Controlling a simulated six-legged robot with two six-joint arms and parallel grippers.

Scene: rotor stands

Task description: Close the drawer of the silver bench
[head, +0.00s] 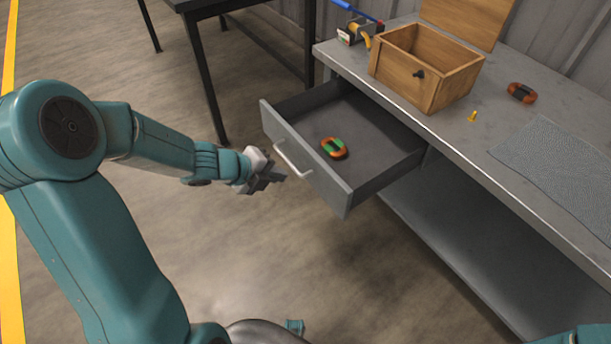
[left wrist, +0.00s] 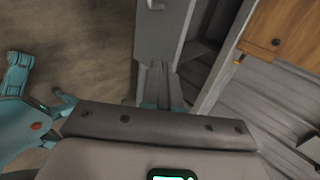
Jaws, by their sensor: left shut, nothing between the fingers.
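The silver bench (head: 455,145) stands at the right in the head view. Its grey drawer (head: 335,190) is pulled well out, with a pale bar handle (head: 292,160) on the front. An orange and green ring-shaped part (head: 334,148) lies inside the drawer. My left gripper (head: 277,179) is shut and empty, just in front of the drawer front and close to the handle; I cannot tell whether it touches. My right gripper is not in view.
On the bench top are an open wooden box (head: 425,75), a similar orange ring part (head: 522,92), a small yellow piece (head: 472,116) and a grey mat (head: 560,165). A dark-legged table (head: 205,75) stands behind. The floor left of the drawer is clear.

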